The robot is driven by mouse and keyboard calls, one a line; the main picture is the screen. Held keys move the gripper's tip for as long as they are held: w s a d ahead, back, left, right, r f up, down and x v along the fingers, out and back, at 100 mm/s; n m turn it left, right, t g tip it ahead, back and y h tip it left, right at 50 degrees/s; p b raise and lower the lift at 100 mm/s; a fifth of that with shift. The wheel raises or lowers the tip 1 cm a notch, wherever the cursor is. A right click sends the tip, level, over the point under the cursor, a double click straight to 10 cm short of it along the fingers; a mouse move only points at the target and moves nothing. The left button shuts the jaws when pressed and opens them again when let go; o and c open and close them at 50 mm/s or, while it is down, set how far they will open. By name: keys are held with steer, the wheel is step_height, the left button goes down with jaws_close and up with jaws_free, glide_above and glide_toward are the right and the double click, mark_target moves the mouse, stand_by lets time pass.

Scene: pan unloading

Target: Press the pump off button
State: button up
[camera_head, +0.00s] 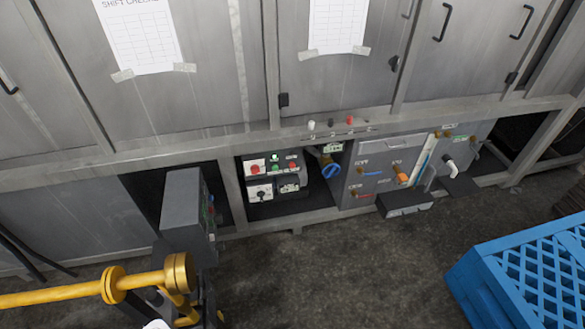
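A control box (273,181) sits in an open bay low in the grey cabinet. Its face has a lit green button (275,157), a red button (255,169) on the left, another red button (293,166) on the right, and a dark rotary switch (261,194). Above it, on the cabinet's ledge, are a white knob (311,125), a dark one (331,122) and a red one (350,120). The labels are too small to read, so I cannot tell which is the pump off button. My gripper is not in view.
A yellow pipe (60,294) with flanges crosses the lower left. A grey upright box (183,217) stands beside the control bay. A valve panel (375,172) is to the right. A blue crate (530,270) stands at lower right. The middle floor is clear.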

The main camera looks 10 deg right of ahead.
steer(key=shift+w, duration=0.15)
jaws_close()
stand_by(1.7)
